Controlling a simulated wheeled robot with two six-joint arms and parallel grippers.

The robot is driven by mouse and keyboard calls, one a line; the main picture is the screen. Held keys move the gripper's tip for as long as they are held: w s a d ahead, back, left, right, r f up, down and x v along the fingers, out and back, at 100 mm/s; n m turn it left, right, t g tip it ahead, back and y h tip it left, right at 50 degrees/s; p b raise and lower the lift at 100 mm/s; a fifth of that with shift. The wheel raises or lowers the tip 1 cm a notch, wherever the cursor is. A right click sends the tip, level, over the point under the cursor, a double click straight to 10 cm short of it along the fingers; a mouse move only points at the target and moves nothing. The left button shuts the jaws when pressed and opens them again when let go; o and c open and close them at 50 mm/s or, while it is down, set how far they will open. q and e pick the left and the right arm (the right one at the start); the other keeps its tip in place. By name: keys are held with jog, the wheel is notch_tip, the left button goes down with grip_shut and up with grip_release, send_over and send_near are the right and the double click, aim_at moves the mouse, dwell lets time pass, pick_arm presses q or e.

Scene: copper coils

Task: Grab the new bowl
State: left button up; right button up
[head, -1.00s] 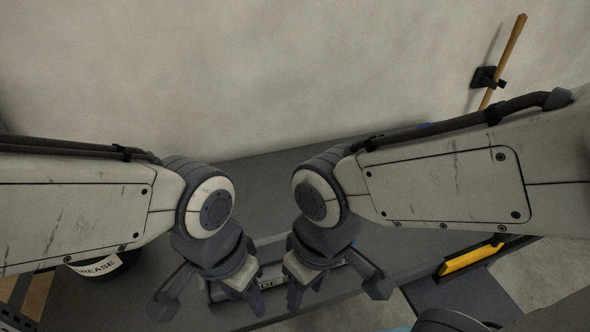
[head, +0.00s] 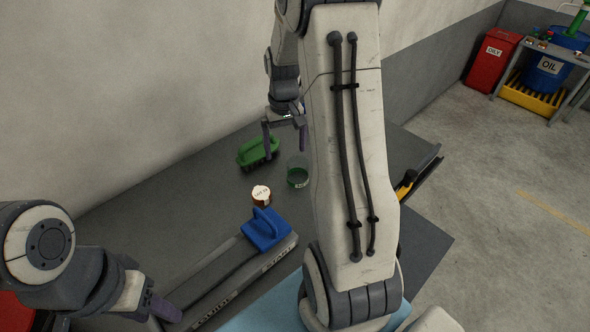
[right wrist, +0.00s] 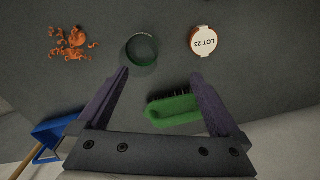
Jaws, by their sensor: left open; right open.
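A clear round container with a dark green inside (head: 298,174), seemingly the bowl, stands on the grey table, partly beside my right arm. It shows in the right wrist view (right wrist: 142,50) as a round open rim just past the left fingertip. My right gripper (head: 284,136) is open and empty above the far part of the table, pointing down. In the right wrist view its purple fingers (right wrist: 160,82) are spread, with a green brush (right wrist: 174,110) below and between them. My left gripper (head: 142,306) is open at the lower left, far from the container.
The brush (head: 257,152) lies left of the container. A small orange jar with a white "LOT" lid (head: 262,194) stands in front. Orange curled scraps (right wrist: 70,44) and a blue dustpan (right wrist: 58,130) show in the wrist view.

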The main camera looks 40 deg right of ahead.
aim_at(298, 172)
jog(key=shift+m, duration=0.4)
jog(key=d+f, duration=0.2)
jog(key=f, duration=0.1)
jog(key=d+f, duration=0.1)
jog(key=f, duration=0.1)
jog(key=shift+s+d+f, duration=0.1)
jog(key=shift+s+d, duration=0.05)
jog(key=shift+s, duration=0.15)
jog(key=shift+d+f+p, duration=0.1)
jog(key=shift+f+p, duration=0.75)
jog(key=shift+f, duration=2.2)
jog(key=c, duration=1.3)
jog(key=shift+r, duration=0.15)
